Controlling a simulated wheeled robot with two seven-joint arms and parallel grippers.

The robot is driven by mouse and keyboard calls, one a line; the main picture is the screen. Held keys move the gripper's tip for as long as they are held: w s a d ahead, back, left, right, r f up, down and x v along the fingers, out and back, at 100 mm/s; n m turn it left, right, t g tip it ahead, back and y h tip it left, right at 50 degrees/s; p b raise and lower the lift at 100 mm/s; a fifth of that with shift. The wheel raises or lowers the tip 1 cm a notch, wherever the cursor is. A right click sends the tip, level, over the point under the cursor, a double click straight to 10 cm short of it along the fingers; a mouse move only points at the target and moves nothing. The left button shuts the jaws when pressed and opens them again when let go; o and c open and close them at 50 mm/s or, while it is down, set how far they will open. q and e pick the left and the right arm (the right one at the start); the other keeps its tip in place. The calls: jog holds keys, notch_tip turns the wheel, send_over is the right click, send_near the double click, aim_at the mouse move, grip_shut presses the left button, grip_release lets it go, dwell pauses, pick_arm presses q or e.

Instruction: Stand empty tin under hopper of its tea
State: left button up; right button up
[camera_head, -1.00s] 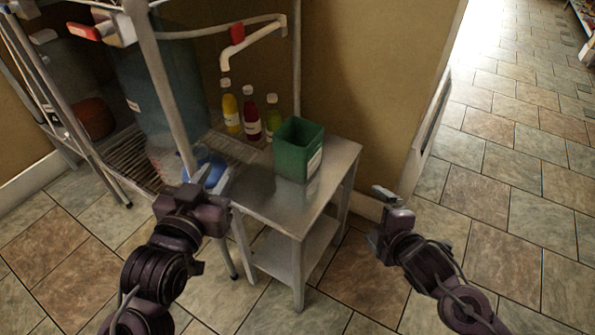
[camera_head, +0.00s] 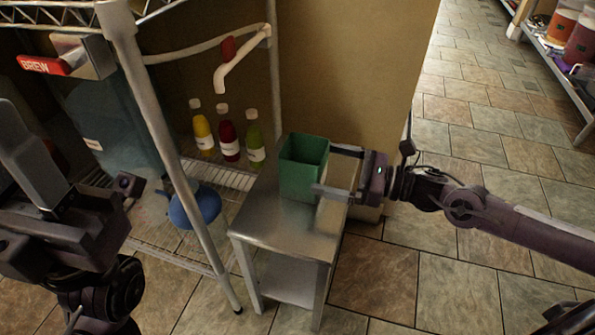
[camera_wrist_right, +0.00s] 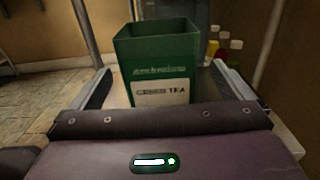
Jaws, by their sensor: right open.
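The green tin (camera_head: 301,172) stands upright and open-topped on the small metal table (camera_head: 270,228). In the right wrist view the tin (camera_wrist_right: 160,66) shows a white label reading GREEN TEA; no contents can be made out. My right gripper (camera_head: 323,168) comes in from the right, open. Its fingers lie on either side of the tin, with visible gaps in the wrist view. My left gripper (camera_head: 30,160) is large at the left edge; I cannot tell its jaw state. No tea hopper can be surely identified.
A wire rack (camera_head: 170,225) with a metal post stands left of the table. It bears a bluish container (camera_head: 110,125), a blue round object (camera_head: 194,205) and yellow, red and green bottles (camera_head: 228,138). A red BREW handle (camera_head: 45,66) is above.

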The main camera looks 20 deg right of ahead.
aim_at(304, 164)
jog(key=x, duration=0.1)
jog(key=b+x, duration=0.1)
jog(key=x, duration=0.1)
jog(key=b+x, duration=0.1)
jog(key=x, duration=0.1)
jog(key=shift+a+f, duration=0.1)
jog(key=shift+f, duration=0.3)
jog(key=shift+w+a+r, duration=0.1)
jog(key=shift+w+a, duration=0.15)
jog(key=shift+a, duration=0.1)
jog(key=c, duration=1.1)
jog(key=shift+r, duration=0.1)
jog(key=shift+c, duration=0.2)
